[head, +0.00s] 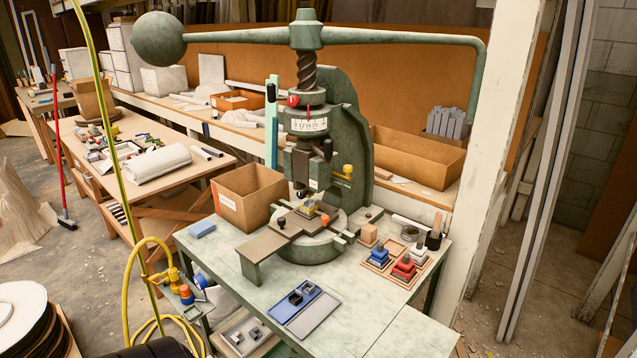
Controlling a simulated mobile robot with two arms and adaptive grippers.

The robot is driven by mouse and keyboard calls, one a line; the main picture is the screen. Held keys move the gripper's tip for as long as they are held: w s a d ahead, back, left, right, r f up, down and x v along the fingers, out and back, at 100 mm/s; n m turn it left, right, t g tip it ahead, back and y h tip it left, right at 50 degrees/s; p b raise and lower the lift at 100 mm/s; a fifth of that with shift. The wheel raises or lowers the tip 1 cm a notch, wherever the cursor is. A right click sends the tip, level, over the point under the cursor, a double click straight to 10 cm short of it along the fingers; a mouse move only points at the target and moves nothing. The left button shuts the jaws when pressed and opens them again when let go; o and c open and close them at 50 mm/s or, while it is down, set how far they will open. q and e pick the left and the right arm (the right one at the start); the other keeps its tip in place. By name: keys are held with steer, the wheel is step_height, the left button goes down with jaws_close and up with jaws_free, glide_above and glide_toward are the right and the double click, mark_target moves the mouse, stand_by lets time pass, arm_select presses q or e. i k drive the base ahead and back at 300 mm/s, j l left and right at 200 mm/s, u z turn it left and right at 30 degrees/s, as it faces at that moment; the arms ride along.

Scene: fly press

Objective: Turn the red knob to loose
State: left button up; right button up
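The green fly press (355,140) stands on the pale green work table. Its red knob (293,100) is small and sits on the left front of the collar around the screw, above a white number scale (306,124). Any marking for loose or tight on the knob is too small to read. A long lever arm (400,37) crosses the top of the press, with a big ball weight (158,38) at its left end. Neither of my grippers is in view, and nothing touches the knob.
A cardboard box (238,198) stands left of the press. A tray with red and blue blocks (403,268) is at the right, and an open blue case (304,305) is in front. The lever's right end bends down, and a white post (495,110) stands close by.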

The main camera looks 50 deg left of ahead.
mark_target(293, 101)
steer(key=u, duration=1.15)
